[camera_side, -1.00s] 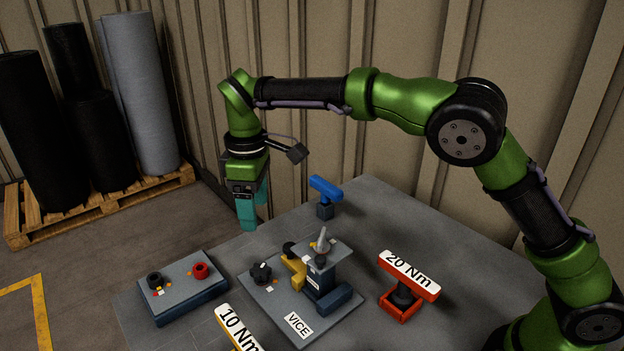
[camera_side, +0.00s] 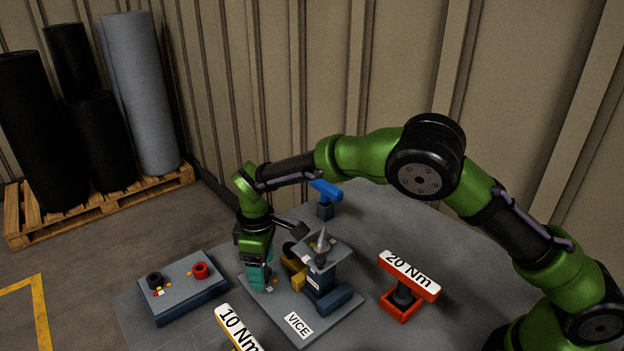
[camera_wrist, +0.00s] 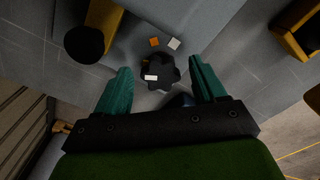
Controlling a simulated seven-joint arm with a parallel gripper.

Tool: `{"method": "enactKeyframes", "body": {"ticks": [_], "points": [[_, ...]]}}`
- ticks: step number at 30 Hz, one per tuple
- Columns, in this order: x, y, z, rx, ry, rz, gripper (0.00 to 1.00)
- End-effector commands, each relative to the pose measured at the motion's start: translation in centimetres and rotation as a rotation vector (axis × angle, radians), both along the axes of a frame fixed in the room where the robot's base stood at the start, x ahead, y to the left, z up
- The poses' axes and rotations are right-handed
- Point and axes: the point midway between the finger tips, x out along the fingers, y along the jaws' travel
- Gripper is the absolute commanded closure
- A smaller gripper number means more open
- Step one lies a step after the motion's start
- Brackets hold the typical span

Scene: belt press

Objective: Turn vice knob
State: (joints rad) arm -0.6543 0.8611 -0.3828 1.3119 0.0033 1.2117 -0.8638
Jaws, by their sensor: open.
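The vice (camera_side: 320,280) stands on a grey plate labelled VICE (camera_side: 298,323). It has a yellow jaw part and a pointed grey cone on top. The vice knob (camera_wrist: 160,73) is black and lobed, with a white mark, and shows in the wrist view. In the side view my gripper hides it. My gripper (camera_side: 259,287) points down at the plate's left part, left of the yellow jaw. In the wrist view my gripper (camera_wrist: 160,66) is open, with one teal finger on each side of the knob and visible gaps. I cannot tell how far down the fingers reach.
A control box (camera_side: 182,287) with a black and a red knob stands to the left. A 10 Nm tool (camera_side: 238,330) is in front, a red 20 Nm tool (camera_side: 409,275) at the right, and a blue tool (camera_side: 325,192) behind.

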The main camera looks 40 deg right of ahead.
Motion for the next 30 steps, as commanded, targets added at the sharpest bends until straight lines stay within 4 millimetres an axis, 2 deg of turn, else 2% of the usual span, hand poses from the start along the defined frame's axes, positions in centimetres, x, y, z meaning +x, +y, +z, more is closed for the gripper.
{"method": "enactKeyframes", "body": {"ticks": [5,6,15,17,25,30], "points": [[-0.01,0.01,-0.01,0.0,0.0,0.0,0.3],[-0.01,0.01,-0.01,0.0,0.0,0.0,0.33],[0.0,0.0,0.02,0.0,0.0,0.0,0.79],[0.0,0.0,0.02,0.0,0.0,0.0,0.86],[0.0,0.01,0.05,0.0,0.0,-0.032,0.86],[0.0,0.06,0.07,0.001,-0.001,-0.113,0.86]]}}
